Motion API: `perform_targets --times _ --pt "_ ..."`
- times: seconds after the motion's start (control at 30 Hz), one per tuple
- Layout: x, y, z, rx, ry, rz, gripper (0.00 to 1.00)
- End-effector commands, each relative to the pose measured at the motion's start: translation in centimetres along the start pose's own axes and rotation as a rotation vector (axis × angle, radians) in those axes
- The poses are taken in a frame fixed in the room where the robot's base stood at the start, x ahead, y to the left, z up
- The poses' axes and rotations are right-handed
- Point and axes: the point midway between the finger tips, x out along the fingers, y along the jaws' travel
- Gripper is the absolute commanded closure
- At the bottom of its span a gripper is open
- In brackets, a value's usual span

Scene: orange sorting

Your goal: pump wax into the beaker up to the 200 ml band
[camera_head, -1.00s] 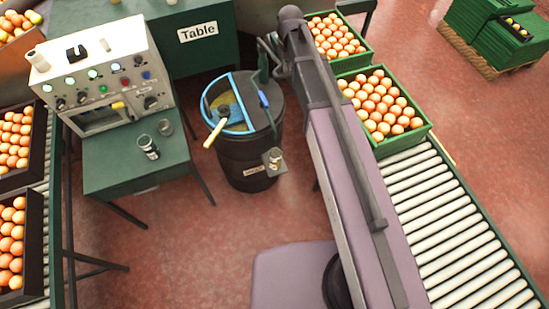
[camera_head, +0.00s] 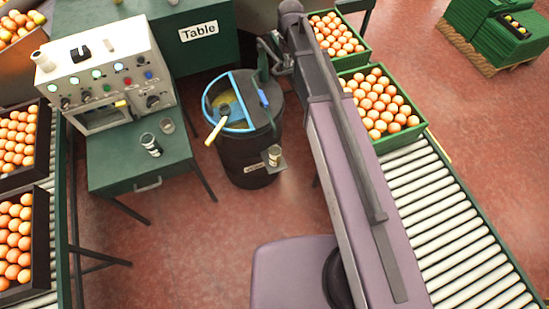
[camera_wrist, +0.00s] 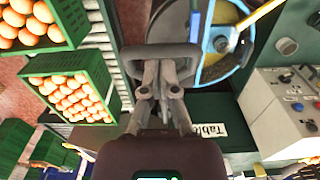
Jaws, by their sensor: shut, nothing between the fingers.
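The dark wax drum (camera_head: 245,150) has a blue rim and a partly open top with yellowish content. It shows in the wrist view too, at the top (camera_wrist: 222,70). A yellow-handled tool (camera_head: 216,130) lies across its opening. A small beaker (camera_head: 274,153) stands upright on a bracket at the drum's front right; its band and fill level are too small to read. My gripper (camera_wrist: 165,62) is shut and empty, at a dark grey loop-shaped handle (camera_wrist: 194,62) beside the drum; I cannot tell whether they touch.
A green table (camera_head: 130,170) at left carries two glass vessels (camera_head: 150,144) and a control box (camera_head: 100,65). Green crates of orange fruit (camera_head: 385,140) stand on the roller conveyor (camera_head: 450,230) at right. Red floor is open in front of the drum.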

Motion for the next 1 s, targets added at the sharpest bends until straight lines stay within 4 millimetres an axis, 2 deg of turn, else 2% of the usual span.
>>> perform_targets --times 1.0 --pt "9.5 0.0 0.0 0.000 0.000 0.000 1.00"
